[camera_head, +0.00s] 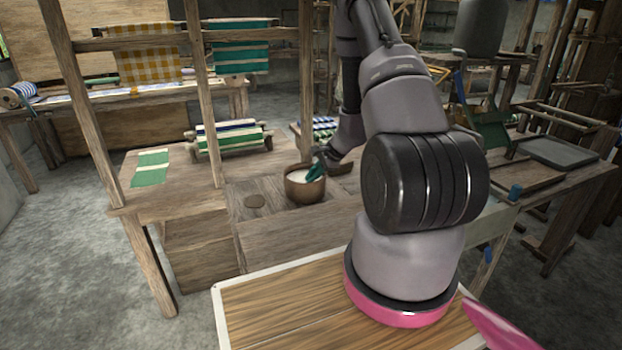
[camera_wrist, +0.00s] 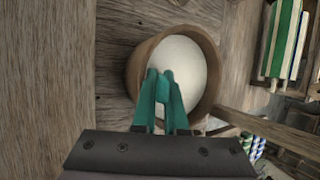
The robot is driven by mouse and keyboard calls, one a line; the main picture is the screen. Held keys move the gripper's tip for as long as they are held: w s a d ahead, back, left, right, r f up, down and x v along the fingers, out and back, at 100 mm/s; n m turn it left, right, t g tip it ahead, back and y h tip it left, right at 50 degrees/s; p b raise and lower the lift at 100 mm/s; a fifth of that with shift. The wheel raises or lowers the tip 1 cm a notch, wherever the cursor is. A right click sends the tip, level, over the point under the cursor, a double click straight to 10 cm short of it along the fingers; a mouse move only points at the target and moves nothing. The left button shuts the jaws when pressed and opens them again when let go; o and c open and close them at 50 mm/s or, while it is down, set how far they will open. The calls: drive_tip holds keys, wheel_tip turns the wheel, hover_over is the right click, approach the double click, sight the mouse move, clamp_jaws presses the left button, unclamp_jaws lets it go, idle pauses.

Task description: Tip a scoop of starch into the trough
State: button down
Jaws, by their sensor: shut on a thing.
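A round brown bowl (camera_head: 292,190) with white starch (camera_head: 297,175) in it stands on the wooden bench. It also shows in the wrist view, where the bowl's rim (camera_wrist: 135,68) rings the starch (camera_wrist: 190,62). My gripper (camera_head: 316,170) has teal fingers and reaches over the bowl from the right. In the wrist view my gripper (camera_wrist: 165,84) is shut on a small teal piece, seemingly the scoop (camera_wrist: 165,80). The scoop's lower part is hidden, and I cannot tell whether it holds starch. I cannot make out the trough for certain.
A green-and-white cloth (camera_head: 151,168) lies farther left. A roll of striped cloth (camera_head: 228,137) is behind. Upright loom posts (camera_head: 205,100) stand around the bench. A grey tray (camera_head: 557,152) is at right.

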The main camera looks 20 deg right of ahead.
drive_tip(key=shift+s+r, duration=0.2)
drive_tip(key=shift+r, duration=2.6)
drive_tip(key=shift+s+r, duration=0.2)
drive_tip(key=shift+r, duration=2.55)
drive_tip(key=shift+d, duration=0.1)
